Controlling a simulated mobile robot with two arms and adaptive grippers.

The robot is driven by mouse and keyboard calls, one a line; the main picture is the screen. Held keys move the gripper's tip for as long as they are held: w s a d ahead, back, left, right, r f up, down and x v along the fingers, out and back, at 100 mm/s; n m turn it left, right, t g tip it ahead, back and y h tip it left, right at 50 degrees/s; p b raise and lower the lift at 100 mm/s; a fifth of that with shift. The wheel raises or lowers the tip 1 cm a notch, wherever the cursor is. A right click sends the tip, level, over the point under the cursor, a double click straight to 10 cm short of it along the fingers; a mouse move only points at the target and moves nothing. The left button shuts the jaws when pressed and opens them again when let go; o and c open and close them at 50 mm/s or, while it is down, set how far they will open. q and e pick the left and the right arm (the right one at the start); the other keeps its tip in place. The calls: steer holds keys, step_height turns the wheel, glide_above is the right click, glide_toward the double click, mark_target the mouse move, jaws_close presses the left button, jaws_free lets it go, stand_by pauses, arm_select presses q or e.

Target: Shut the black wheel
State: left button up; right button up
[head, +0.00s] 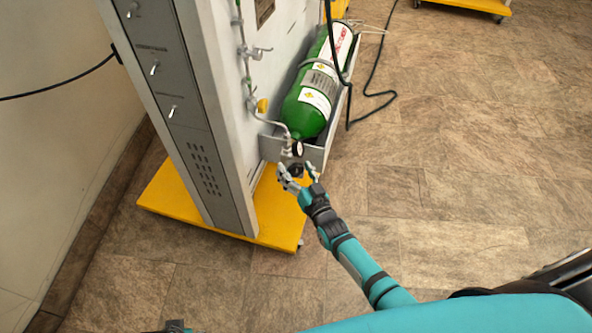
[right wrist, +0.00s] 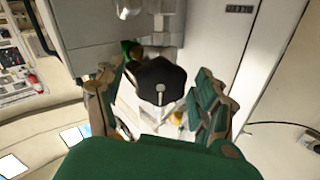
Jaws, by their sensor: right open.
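The black wheel (right wrist: 161,82) shows in the right wrist view as a dark knob with a pale centre stud. In the head view it is a small dark shape (head: 296,171) below the gauge at the lower end of the green cylinder (head: 311,106). My right gripper (head: 297,167) is open at the wheel. In the right wrist view its two fingers stand on either side of the wheel, with gaps between; I see no clear contact.
The cylinder lies in a grey tray (head: 271,147) on the side of a tall grey panel (head: 192,120) with switches. A yellow base (head: 272,226) is below. A black hose (head: 348,108) hangs beside the cylinder. The tiled floor (head: 470,170) to the right is clear.

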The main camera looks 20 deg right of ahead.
steer(key=s+d, duration=0.1)
steer(key=s, duration=1.1)
steer(key=shift+d, duration=0.35)
